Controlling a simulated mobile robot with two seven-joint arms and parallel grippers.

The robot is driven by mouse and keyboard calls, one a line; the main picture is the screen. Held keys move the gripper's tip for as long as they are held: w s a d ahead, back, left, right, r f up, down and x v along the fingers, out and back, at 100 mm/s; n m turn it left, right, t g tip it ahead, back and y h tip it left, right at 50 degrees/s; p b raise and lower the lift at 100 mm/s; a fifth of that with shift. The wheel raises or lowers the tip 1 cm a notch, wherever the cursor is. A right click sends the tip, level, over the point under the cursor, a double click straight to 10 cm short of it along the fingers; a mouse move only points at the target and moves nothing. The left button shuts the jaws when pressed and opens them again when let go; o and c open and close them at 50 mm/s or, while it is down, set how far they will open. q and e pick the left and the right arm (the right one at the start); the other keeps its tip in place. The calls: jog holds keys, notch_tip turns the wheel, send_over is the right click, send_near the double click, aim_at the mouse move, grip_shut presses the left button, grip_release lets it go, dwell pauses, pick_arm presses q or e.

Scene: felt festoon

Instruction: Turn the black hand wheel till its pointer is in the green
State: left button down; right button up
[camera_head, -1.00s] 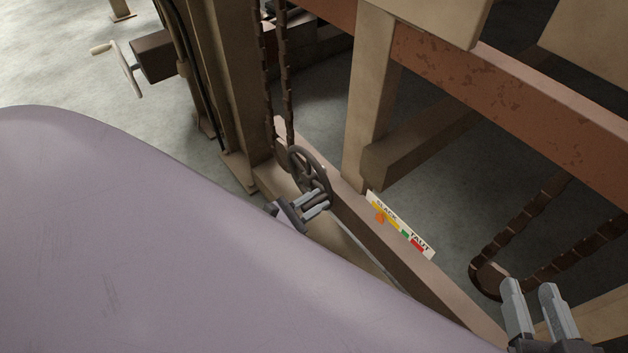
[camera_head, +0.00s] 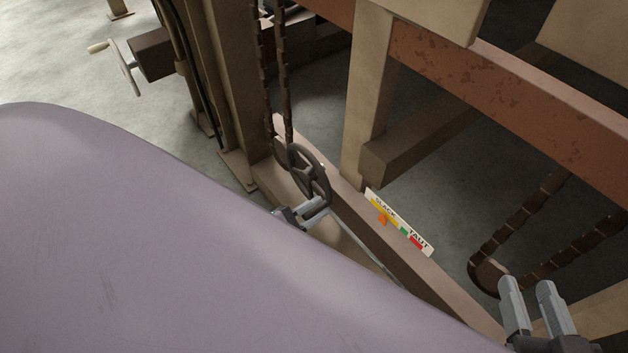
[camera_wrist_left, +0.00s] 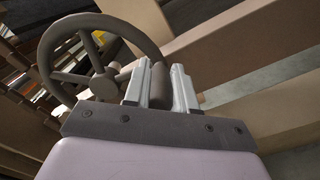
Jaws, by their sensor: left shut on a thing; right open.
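The black hand wheel (camera_head: 296,160) stands on the beam; it also shows in the left wrist view (camera_wrist_left: 65,78). My left gripper (camera_head: 320,206) is at the wheel's lower edge, shut on its dark round handle (camera_wrist_left: 159,86), which sits between the two fingers in the left wrist view. The scale plate (camera_head: 424,243) reads SLACK and TAUT, with yellow, green and red bands. The orange pointer (camera_head: 382,219) is beside the yellow band, short of the small green band (camera_head: 404,231). My right gripper (camera_head: 527,293) is open and empty at the lower right.
Chains (camera_head: 286,90) hang down to the wheel, and another chain (camera_head: 520,225) loops at the right. A wooden post (camera_head: 367,100) and a rust-coloured beam (camera_head: 480,88) stand behind the scale. A crank (camera_head: 128,68) is at the upper left.

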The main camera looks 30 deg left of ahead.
pick_arm(q)
jog(key=shift+a+f+m, duration=0.15)
jog(key=shift+f+m, duration=0.65)
jog(key=shift+m, duration=0.3)
jog(key=c, duration=0.9)
grip_release()
jog(key=shift+p+v, duration=0.75)
jog(key=shift+v, duration=2.85)
